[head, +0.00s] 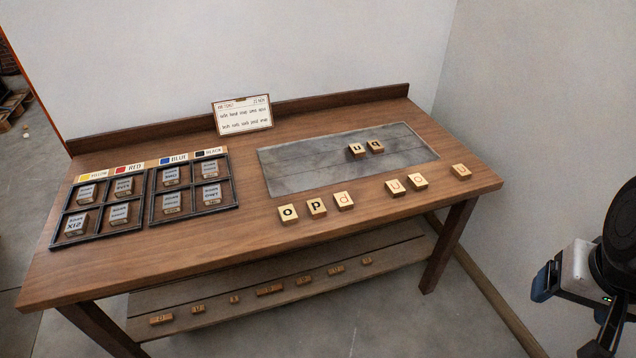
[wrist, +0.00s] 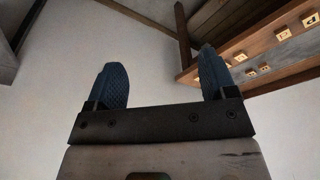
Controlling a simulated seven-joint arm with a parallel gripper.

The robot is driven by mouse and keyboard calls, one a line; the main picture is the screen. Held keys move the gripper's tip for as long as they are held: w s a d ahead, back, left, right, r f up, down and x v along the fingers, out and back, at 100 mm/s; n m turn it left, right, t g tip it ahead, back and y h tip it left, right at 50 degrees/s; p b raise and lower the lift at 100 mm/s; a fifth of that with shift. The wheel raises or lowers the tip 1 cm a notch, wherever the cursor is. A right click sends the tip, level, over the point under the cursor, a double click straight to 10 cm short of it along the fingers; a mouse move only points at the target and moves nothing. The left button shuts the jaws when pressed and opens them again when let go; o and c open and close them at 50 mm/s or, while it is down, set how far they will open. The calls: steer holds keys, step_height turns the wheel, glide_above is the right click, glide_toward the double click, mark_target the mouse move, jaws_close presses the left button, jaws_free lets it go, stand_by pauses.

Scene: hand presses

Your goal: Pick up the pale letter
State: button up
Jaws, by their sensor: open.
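Several wooden letter blocks lie along the front of the table. One block (head: 343,200) bears a letter printed much paler than the dark letters on the o block (head: 288,212) and the p block (head: 317,206) to its left. It lies flat on the wood, just in front of the grey slab. My gripper (wrist: 162,78) is open and empty, with two blue fingers apart. In the head view my gripper (head: 547,280) is at the far right, off the table and well away from the blocks. The wrist view is too small to tell the pale letter there.
The grey slab (head: 290,177) carries two letter blocks (head: 366,148). Black divided trays (head: 145,203) with labelled blocks stand at left. A card (head: 242,115) leans at the back. More blocks lie on the lower shelf (head: 215,309). Bare wood lies left of the front row.

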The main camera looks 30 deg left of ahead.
steer(key=w+a+f+n, duration=0.2)
steer(key=w+a+n, duration=0.1)
steer(key=w+a, duration=0.8)
steer(key=n+y, duration=0.3)
steer(key=n, duration=0.4)
glide_toward(288, 212)
steer(key=shift+s+a+f+t, duration=0.15)
steer(key=shift+f+t, duration=0.15)
steer(key=shift+f, duration=0.5)
steer(key=shift+f, duration=0.1)
steer(key=shift+x, duration=1.15)
steer(key=shift+a+f, duration=0.1)
steer(key=shift+f, duration=0.05)
steer(key=shift+x, duration=2.45)
